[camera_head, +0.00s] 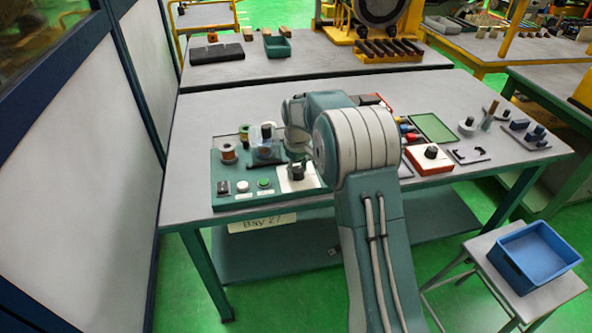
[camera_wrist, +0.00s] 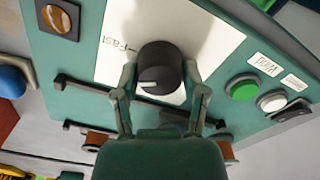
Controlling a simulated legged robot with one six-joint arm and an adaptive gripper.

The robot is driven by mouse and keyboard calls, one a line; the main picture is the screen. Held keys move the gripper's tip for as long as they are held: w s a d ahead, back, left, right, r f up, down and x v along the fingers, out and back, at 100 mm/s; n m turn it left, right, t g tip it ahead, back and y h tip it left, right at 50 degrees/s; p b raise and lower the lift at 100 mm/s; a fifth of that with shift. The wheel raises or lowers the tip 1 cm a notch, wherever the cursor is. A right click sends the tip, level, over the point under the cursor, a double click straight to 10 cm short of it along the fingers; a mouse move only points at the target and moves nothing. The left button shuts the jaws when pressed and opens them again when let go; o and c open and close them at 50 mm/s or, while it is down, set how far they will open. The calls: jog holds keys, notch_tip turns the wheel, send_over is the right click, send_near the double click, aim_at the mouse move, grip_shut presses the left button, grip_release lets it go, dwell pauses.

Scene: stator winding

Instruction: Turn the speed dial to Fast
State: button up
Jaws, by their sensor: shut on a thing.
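The speed dial (camera_wrist: 161,62) is a round black knob on a white plate (camera_wrist: 207,28) in the wrist view. A short white mark on it points left in that view. A printed label that appears to read Fast, upside down, with a tick, lies left of the knob, a little above the mark's line. My gripper (camera_wrist: 160,70) has one finger on each side of the knob and is shut on it. In the head view the dial (camera_head: 297,173) shows on the green panel (camera_head: 226,171), below my wrist; the fingers are hard to make out there.
A green button (camera_wrist: 242,88), a white button (camera_wrist: 271,101) and a black switch (camera_wrist: 292,110) are right of the plate in the wrist view. Wire spools (camera_head: 228,152) stand behind the panel's controls.

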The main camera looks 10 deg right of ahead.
aim_at(297, 169)
jog(key=m, duration=0.5)
jog(key=shift+s+d+f+m, duration=0.15)
jog(key=shift+s+f+m, duration=0.05)
jog(key=shift+f+m, duration=0.1)
dwell(0.4)
jog(key=o, duration=1.1)
jog(key=shift+o, duration=0.2)
jog(key=shift+r, duration=0.15)
jog(key=shift+w+r, duration=0.1)
jog(key=shift+r, duration=0.05)
jog(key=shift+r, duration=0.35)
notch_tip(297, 169, up, 11)
